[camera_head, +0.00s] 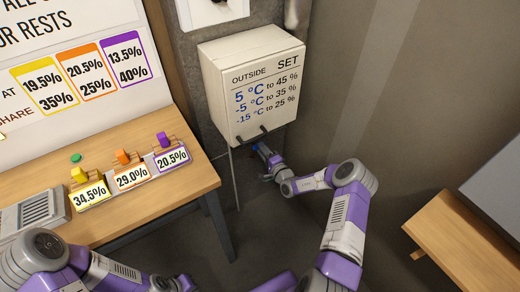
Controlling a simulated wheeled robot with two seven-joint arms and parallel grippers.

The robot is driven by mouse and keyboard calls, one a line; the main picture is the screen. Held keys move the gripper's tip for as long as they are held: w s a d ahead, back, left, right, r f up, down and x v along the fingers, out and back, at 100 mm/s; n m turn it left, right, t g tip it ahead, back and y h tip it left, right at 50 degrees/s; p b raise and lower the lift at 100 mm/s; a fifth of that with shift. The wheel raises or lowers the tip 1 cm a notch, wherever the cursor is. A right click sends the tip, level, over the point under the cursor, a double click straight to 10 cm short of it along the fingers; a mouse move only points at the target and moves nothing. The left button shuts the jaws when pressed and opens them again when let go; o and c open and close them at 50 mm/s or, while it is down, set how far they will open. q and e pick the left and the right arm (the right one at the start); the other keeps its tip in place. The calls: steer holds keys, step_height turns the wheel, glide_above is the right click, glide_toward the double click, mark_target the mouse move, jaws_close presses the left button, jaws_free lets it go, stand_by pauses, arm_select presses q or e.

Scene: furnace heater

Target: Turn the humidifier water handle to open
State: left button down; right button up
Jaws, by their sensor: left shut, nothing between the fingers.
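The humidifier is a cream box (222,92) with a "SET" table on its front, mounted on the grey wall. A small blue part (256,147) shows just below it, possibly the water handle. My right gripper (264,154) is at this blue part, under the box's lower right. It is small and dark, so I cannot tell whether its fingers are open or shut, or whether they touch the handle. My left arm (120,270) shows at the bottom left. Its gripper is out of the picture.
A wooden table (120,215) at left bears yellow, orange and purple switches with percentage labels (131,177) and a grey vented unit (38,212). A wooden surface (465,240) stands at the right. Two short dark rods (250,134) stick out at the box's bottom edge.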

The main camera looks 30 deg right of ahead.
jaws_close()
steer(key=n+p, duration=0.3)
steer(key=n, duration=0.1)
steer(key=shift+n, duration=0.3)
